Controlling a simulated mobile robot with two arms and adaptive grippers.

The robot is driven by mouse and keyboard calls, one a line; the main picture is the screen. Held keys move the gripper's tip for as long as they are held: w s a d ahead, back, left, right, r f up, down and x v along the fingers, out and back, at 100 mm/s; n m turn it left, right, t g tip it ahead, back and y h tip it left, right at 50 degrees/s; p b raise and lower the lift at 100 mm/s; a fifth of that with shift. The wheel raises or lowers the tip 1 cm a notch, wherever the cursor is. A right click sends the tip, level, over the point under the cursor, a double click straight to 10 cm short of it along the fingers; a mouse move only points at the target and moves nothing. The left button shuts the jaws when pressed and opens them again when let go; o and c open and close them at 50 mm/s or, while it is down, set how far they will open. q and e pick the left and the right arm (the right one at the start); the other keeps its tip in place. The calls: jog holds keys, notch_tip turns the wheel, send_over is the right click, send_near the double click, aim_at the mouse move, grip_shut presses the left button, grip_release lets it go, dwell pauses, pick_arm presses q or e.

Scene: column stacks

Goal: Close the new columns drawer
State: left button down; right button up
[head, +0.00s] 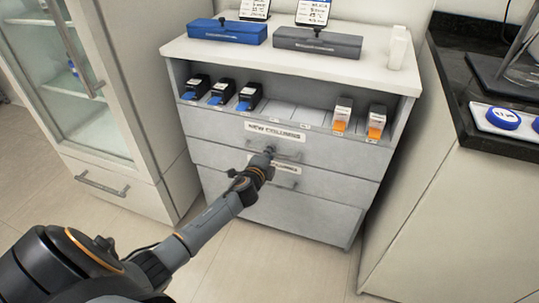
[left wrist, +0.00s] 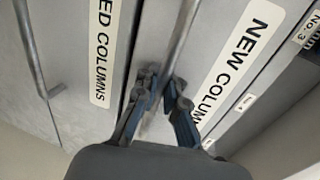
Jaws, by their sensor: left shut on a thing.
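The new columns drawer (head: 335,153) is the upper drawer of the grey cabinet, under the open shelf. Its NEW COLUMNS label (head: 275,132) also shows in the left wrist view (left wrist: 238,62). The drawer front looks flush or nearly flush with the cabinet; I cannot tell if a small gap remains. My left gripper (head: 268,153) is at the drawer's bar handle (head: 288,156), with its fingers shut on it. In the left wrist view the fingers (left wrist: 162,88) close around the handle's bar (left wrist: 180,40). My right gripper is out of view.
Below is another drawer with a partly hidden label (head: 288,169). Blue-and-black boxes (head: 216,92) and orange-and-white boxes (head: 342,114) stand on the shelf. A glass-door cabinet (head: 120,150) stands left; a dark counter (head: 460,90) is right. The floor in front is clear.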

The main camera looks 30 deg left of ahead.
pick_arm(q)
jog(key=c, duration=1.7)
grip_release()
jog(key=shift+s, duration=0.1)
jog(key=v, duration=1.2)
